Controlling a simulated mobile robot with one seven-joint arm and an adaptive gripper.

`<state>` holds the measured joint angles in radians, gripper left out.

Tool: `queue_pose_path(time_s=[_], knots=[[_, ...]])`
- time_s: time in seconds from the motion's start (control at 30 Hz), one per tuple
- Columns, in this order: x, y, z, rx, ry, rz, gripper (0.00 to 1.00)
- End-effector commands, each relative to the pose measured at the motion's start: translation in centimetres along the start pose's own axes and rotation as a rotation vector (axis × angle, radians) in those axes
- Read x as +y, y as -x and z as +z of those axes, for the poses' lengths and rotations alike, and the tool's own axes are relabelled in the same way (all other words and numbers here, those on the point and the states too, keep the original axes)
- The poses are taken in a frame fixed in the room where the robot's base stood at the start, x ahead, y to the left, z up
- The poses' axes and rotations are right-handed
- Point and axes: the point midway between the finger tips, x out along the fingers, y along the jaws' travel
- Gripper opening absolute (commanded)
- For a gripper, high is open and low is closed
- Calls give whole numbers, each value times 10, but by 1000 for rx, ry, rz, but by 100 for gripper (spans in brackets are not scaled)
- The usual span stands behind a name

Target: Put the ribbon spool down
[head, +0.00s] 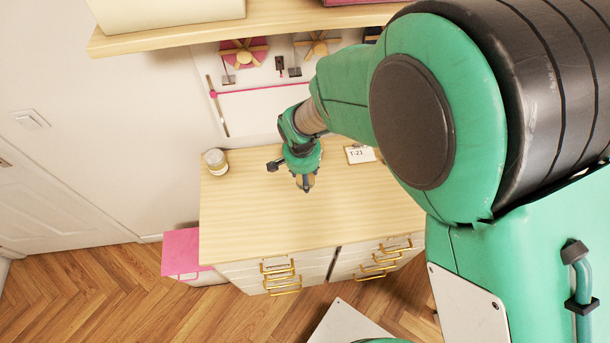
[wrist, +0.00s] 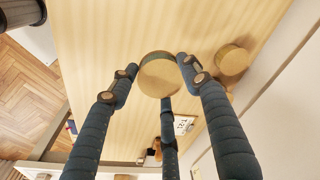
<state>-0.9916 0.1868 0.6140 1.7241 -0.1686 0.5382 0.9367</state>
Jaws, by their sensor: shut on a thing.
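My gripper (head: 305,183) is over the light wooden cabinet top (head: 370,205), near its middle, in the head view. Its dark fingers (wrist: 160,82) close around the ribbon spool, seen in the wrist view as a round, tan disc (wrist: 158,76) between the fingertips. In the head view only a small tan part of the spool (head: 311,181) shows by the fingers. The cabinet top lies behind the spool in the wrist view. I cannot tell whether the spool touches it or hangs just above.
A jar (head: 215,161) stands at the cabinet's left back. A card marked T-21 (head: 360,154) is at the back, right of my gripper. A shelf (head: 200,35) overhangs behind. The front of the cabinet top is clear.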

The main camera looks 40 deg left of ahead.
Motion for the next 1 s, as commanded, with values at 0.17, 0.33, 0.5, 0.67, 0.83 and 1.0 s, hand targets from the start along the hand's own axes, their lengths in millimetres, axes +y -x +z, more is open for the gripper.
queue_pose_path(time_s=[0.17, 0.33, 0.5, 0.67, 0.83, 1.0], knots=[[0, 0, 0, 0, 0, 0, 23], [0, 0, 0, 0, 0, 0, 23], [0, 0, 0, 0, 0, 0, 23], [2, 0, -4, 0, -5, 1, 23], [11, 1, -21, 0, -27, 3, 23], [30, 0, -54, 1, -68, 9, 23]])
